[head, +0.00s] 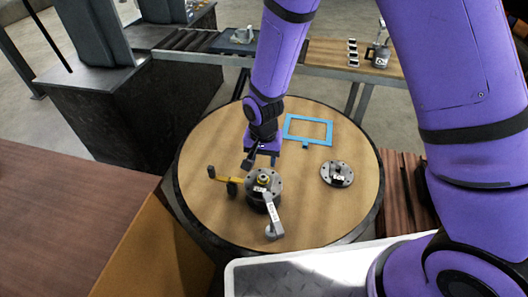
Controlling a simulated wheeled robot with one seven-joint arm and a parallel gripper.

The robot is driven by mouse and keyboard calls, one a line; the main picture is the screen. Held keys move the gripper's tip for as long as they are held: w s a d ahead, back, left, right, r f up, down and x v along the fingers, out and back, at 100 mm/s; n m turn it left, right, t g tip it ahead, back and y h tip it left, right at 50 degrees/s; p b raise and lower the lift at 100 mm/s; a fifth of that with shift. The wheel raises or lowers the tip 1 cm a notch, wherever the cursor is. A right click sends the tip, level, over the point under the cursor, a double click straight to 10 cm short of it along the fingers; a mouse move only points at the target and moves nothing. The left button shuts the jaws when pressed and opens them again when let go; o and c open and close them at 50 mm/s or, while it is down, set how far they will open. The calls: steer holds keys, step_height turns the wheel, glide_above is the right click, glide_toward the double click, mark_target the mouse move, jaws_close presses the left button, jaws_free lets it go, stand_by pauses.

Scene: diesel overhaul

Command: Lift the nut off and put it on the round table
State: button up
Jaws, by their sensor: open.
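A small yellowish nut (264,178) sits on top of a dark round flanged part (266,196), which stands on the round table (308,218). My gripper (261,163) is above and just behind the nut, pointing down. Its fingers are apart and nothing shows between them. From this view I cannot tell the exact gap between the fingertips and the nut.
A yellow-handled part (224,178) and a grey tagged lever (273,219) stick out at the flanged part. A second flange disc (337,173) and a blue frame (308,130) lie to the right. The table's front right is clear.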

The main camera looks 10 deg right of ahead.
mark_target(263, 178)
steer(key=shift+f, duration=3.55)
steer(key=shift+c, duration=0.2)
jaws_close()
steer(key=shift+r, duration=1.05)
steer(key=shift+r, duration=0.1)
steer(key=shift+r, duration=1.35)
